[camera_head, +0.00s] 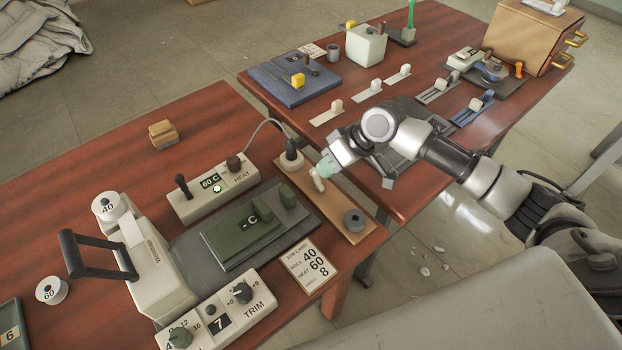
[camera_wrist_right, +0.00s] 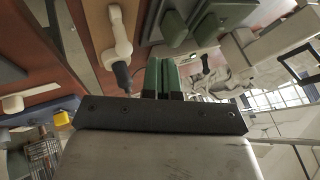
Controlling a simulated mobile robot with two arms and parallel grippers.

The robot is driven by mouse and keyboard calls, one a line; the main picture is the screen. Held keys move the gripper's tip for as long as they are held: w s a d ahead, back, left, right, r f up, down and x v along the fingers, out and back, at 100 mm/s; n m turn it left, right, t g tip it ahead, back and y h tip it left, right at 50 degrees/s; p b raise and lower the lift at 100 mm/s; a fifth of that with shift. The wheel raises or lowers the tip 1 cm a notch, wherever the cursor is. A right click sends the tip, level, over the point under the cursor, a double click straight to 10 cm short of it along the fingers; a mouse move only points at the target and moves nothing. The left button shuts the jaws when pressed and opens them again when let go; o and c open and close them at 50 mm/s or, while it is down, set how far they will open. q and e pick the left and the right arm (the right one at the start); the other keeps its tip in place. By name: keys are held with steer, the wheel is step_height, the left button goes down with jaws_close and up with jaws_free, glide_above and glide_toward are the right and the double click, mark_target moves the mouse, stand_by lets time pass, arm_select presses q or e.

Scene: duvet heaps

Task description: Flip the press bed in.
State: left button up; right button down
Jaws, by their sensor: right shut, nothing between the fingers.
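The press bed (camera_head: 245,236) is a dark green plate marked "C" with a raised green block. It lies on a dark grey base beside the white press (camera_head: 155,270), which has a black handle. My right gripper (camera_head: 326,166), with pale green fingertips, is shut and empty. It is above the wooden strip right of the bed, close to a small white lever (camera_head: 318,182); I cannot tell whether they touch. In the right wrist view its green fingers (camera_wrist_right: 163,78) are together, and green parts (camera_wrist_right: 215,18) show beyond them. My left gripper is not in view.
The wooden strip (camera_head: 297,181) also carries a black plug and a grey knob. A heat box (camera_head: 212,188), a trim box (camera_head: 222,310) and a job card (camera_head: 309,264) surround the bed. A second table (camera_head: 420,45) holds several fixtures. Two numbered rolls stand at left.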

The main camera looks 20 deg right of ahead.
mark_target(240, 230)
steer(key=x, duration=0.8)
steer(key=shift+f, duration=0.1)
steer(key=shift+w+a+f, duration=0.15)
steer(key=shift+a+f, duration=0.25)
steer(key=shift+f, duration=0.1)
arm_select(q)
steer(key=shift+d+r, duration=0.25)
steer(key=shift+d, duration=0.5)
steer(key=shift+p, duration=0.3)
arm_select(e)
steer(key=shift+a, duration=0.2)
steer(key=s+a+p, duration=0.1)
steer(key=a+p, duration=0.1)
steer(key=a, duration=0.2)
steer(key=s+a+p, duration=0.2)
steer(key=a, duration=0.3)
steer(key=s+a+p, duration=0.2)
steer(key=a, duration=0.2)
steer(key=shift+a+r, duration=0.1)
steer(key=shift+a, duration=0.1)
arm_select(q)
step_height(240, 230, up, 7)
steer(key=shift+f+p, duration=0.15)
steer(key=shift+p, duration=0.15)
arm_select(e)
steer(key=shift+s+a, duration=0.25)
steer(key=shift+a, duration=0.15)
